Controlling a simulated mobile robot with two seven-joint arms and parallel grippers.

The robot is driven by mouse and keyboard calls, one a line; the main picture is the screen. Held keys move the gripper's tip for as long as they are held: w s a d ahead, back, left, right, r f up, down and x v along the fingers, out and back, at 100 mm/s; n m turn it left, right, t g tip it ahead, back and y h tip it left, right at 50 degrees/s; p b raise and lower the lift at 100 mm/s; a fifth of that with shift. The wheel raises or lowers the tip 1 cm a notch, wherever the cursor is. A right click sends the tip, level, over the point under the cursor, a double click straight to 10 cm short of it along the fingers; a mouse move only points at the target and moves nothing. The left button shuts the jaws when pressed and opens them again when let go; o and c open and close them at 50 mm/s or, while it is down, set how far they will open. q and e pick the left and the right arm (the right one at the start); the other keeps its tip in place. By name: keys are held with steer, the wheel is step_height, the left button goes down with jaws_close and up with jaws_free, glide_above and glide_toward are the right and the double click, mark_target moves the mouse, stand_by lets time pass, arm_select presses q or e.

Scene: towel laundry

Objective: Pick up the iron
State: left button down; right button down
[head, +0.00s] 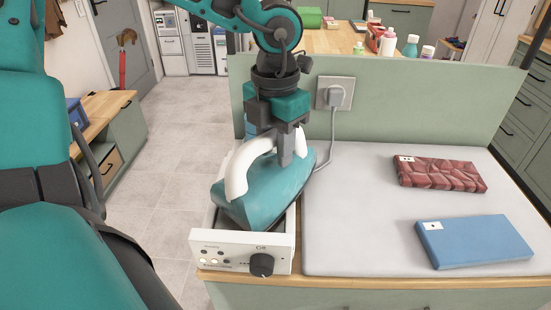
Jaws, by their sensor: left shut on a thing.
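The iron (265,195) has a teal body and a white curved handle. It sits at the left end of the counter, on a white dock with a control panel (243,252) and a black knob. My left gripper (291,158) reaches down from above and is shut on the iron's handle. The fingers partly hide the rear of the handle. Whether the iron touches the dock or hangs just above it, I cannot tell. My right gripper is not in view.
A grey ironing surface (355,235) lies to the right, with a folded red patterned towel (440,174) and a folded blue towel (475,242) on it. A green panel (420,110) stands behind, with a plugged-in cord (336,130). The surface's left half is clear.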

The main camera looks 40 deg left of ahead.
arm_select(q)
steer(key=shift+w+r, duration=0.1)
steer(key=shift+r, duration=0.1)
step_height(320, 180, up, 28)
steer(key=p, duration=0.2)
steer(key=shift+f, duration=0.1)
stand_by(0.3)
steer(key=c, duration=1.4)
jaws_free()
jaws_close()
steer(key=shift+d, duration=0.1)
